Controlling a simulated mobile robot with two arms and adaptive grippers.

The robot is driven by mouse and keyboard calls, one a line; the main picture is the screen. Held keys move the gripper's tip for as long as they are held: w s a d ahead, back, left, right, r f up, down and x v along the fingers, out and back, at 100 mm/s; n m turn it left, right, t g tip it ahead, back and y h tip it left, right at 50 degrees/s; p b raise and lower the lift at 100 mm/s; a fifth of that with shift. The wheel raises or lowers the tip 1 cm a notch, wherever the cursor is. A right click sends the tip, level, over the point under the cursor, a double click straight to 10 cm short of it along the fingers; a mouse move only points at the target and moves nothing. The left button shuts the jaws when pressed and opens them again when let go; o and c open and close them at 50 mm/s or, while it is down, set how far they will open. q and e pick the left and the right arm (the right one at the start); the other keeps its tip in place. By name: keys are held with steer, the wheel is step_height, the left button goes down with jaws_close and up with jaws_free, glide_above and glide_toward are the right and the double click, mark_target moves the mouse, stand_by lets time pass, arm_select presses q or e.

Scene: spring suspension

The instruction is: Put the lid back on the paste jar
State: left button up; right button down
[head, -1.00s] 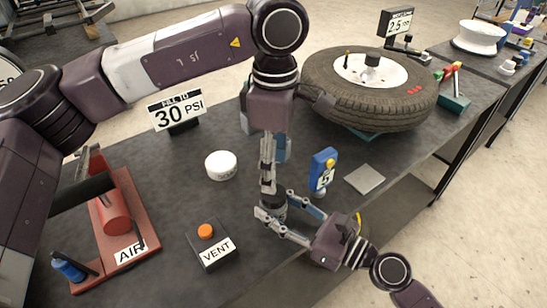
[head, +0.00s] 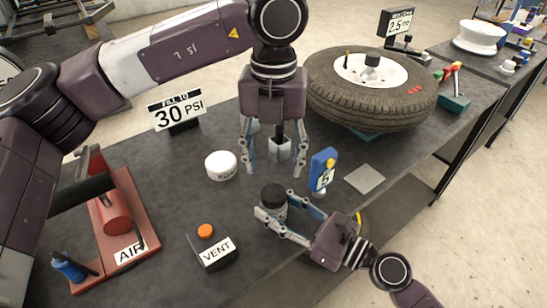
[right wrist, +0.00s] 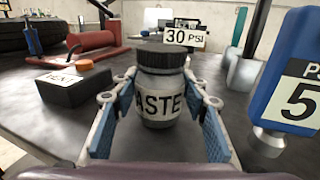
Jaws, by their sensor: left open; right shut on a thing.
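The paste jar (right wrist: 160,100) stands upright in the right wrist view, grey with its label facing me. The black lid (right wrist: 161,55) sits on its top and looks level; it also shows in the head view (head: 273,192). Whether it is fully seated I cannot tell. My right gripper (right wrist: 160,105) is shut on the jar, one finger on each side; it reaches in from the lower right in the head view (head: 272,216). My left gripper (head: 272,172) points down above the lid, open and empty, with its fingers apart and clear of the lid.
A blue gauge (head: 324,168) marked 5 stands just right of the jar. A white round tub (head: 221,165) and a vent box (head: 212,246) are to the left. A tyre (head: 370,88) lies behind. A red air unit (head: 118,220) is at far left.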

mark_target(273, 192)
arm_select(q)
steer(key=n, duration=0.4)
steer(key=shift+r, duration=0.1)
steer(key=shift+f, duration=4)
